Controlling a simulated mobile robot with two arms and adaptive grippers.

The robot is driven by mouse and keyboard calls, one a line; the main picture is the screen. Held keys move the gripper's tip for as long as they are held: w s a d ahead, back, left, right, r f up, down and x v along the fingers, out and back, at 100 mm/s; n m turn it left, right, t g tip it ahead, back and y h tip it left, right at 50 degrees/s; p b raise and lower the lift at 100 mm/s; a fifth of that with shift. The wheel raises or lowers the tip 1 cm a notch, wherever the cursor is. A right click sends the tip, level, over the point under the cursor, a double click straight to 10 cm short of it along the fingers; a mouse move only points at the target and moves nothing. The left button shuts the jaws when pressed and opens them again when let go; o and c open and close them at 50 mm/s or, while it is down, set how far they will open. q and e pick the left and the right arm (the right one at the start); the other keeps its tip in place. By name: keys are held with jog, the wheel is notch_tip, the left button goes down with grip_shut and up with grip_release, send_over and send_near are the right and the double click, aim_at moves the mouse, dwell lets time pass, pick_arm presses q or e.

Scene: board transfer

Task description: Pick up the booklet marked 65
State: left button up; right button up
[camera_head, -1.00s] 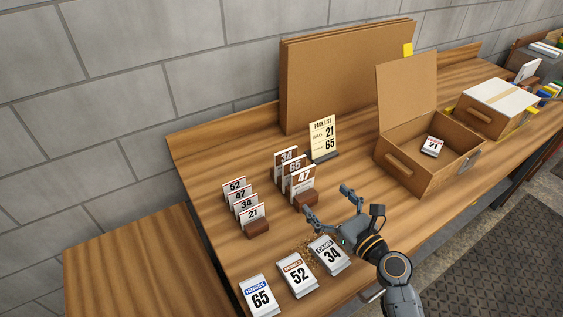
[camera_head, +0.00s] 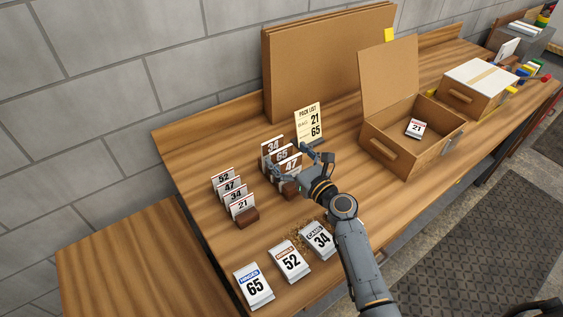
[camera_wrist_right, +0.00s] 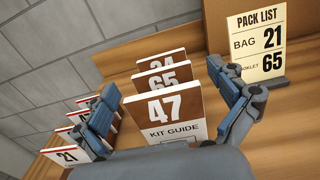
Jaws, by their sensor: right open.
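The booklet marked 65 (camera_head: 281,155) stands upright in a brown rack, between the booklet marked 34 (camera_head: 271,146) behind it and the booklet marked 47 (camera_head: 291,165) in front. In the right wrist view the booklet marked 65 (camera_wrist_right: 163,78) shows its top part; its lower part is hidden by the 47 "Kit Guide" booklet (camera_wrist_right: 165,115). My right gripper (camera_head: 298,160) is open and empty over the front of the rack. In the right wrist view its fingers (camera_wrist_right: 168,105) lie left and right of the booklets, apart from the 65. My left gripper is not in view.
A pack list sign (camera_head: 310,122) stands just behind the rack. A second row of cards (camera_head: 233,192) stands to the left. Bags marked 65 (camera_head: 254,286), 52 (camera_head: 291,261) and 34 (camera_head: 319,241) lie in front. An open box (camera_head: 412,137) holds a 21 packet (camera_head: 415,128).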

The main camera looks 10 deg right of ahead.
aim_at(282, 151)
jog(key=x, duration=0.3)
jog(key=shift+s, duration=0.1)
jog(key=shift+c, duration=1.1)
jog(key=c, duration=1.1)
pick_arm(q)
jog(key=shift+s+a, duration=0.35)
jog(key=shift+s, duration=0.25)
pick_arm(e)
jog(key=shift+c, duration=0.3)
